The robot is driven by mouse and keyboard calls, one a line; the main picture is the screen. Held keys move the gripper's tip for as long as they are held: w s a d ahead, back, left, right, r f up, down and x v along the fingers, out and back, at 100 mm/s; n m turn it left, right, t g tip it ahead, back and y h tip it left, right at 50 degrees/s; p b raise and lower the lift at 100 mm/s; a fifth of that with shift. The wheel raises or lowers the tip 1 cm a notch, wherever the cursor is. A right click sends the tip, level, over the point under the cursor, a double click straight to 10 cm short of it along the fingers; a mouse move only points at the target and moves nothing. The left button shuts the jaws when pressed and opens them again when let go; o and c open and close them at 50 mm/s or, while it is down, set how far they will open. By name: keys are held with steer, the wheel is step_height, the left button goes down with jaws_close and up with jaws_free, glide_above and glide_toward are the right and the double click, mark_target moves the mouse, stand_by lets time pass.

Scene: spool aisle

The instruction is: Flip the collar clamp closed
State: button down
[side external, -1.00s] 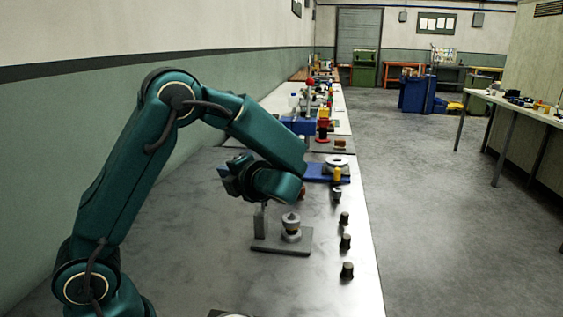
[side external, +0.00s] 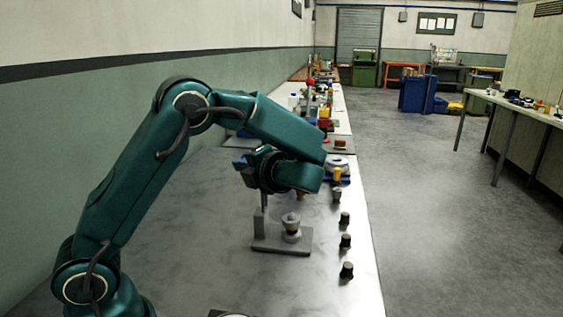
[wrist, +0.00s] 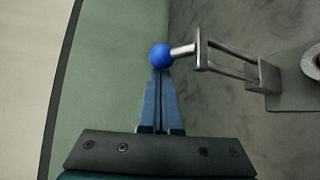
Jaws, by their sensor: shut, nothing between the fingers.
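The collar clamp stands on a grey base plate (side external: 265,246). A short grey post (side external: 259,222) rises at its left, and a thin lever (side external: 264,201) goes up from the post behind my arm. Beside the post is a round stacked collar (side external: 291,227). In the wrist view, the open-framed lever (wrist: 232,59) runs left from the post and ends in a blue ball knob (wrist: 160,55). My gripper (wrist: 160,73) is shut and empty, its blue fingertips right at the knob; I cannot tell whether they touch. In the side view my gripper (side external: 241,163) hides the knob.
Several dark knobs (side external: 346,241) line the bench's right edge. A blue item (side external: 338,171) with a yellow part and more coloured objects stand farther along. The wall is close on the left. The bench around the base plate is mostly clear.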

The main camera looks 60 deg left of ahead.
steer(key=shift+w+d+r, duration=0.1)
steer(key=shift+w+d, duration=0.2)
steer(key=shift+d, duration=0.05)
steer(key=w+d+f, duration=0.5)
steer(key=w+d, duration=0.3)
steer(key=shift+w+d, duration=0.35)
stand_by(0.7)
steer(key=shift+f, duration=0.15)
stand_by(0.5)
steer(key=s+d+f, duration=0.2)
steer(key=s+d, duration=0.2)
steer(key=d, duration=0.4)
steer(key=shift+f, duration=0.3)
stand_by(0.5)
